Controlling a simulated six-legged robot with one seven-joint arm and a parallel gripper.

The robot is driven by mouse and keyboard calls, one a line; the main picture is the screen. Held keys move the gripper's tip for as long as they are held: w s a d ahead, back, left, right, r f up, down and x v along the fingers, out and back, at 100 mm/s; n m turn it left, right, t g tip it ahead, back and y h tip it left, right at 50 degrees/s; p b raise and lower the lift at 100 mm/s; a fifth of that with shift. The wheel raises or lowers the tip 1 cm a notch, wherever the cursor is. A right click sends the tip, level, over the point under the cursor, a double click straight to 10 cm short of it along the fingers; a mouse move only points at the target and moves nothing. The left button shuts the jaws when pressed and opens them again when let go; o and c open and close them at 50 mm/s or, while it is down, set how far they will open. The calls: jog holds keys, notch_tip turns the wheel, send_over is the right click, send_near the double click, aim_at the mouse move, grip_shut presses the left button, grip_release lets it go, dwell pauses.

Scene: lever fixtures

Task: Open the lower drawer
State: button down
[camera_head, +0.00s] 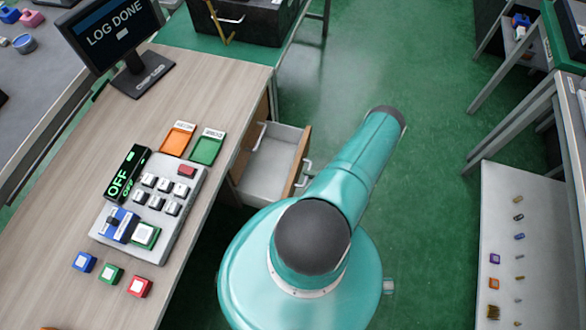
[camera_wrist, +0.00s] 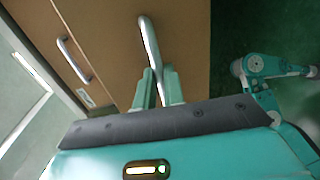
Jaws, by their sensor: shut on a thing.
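The lower drawer (camera_head: 268,170) sticks out from the desk's right side in the head view, and its white inside is empty. Its front (camera_wrist: 185,45) is a brown panel in the wrist view. My gripper (camera_wrist: 158,86) has its two teal fingers on either side of the lower drawer's pale bar handle (camera_wrist: 149,42) and is shut on it. The handle's end (camera_head: 304,172) shows in the head view, but my arm hides the gripper there. The upper drawer's handle (camera_head: 260,136) sits on a closed front above; a second handle (camera_wrist: 73,60) also shows in the wrist view.
The wooden desk (camera_head: 215,85) holds a monitor (camera_head: 110,35), a button panel (camera_head: 150,205), an orange tray (camera_head: 177,139) and a green tray (camera_head: 207,148). Green floor (camera_head: 430,130) is clear to the right, up to a grey shelf (camera_head: 520,210).

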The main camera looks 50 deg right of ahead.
jog(key=shift+f+v, duration=0.2)
jog(key=shift+v, duration=0.8)
jog(key=shift+f+v, duration=0.25)
jog(key=shift+v, duration=0.8)
jog(key=c, duration=1.5)
grip_release()
jog(key=v, duration=1.4)
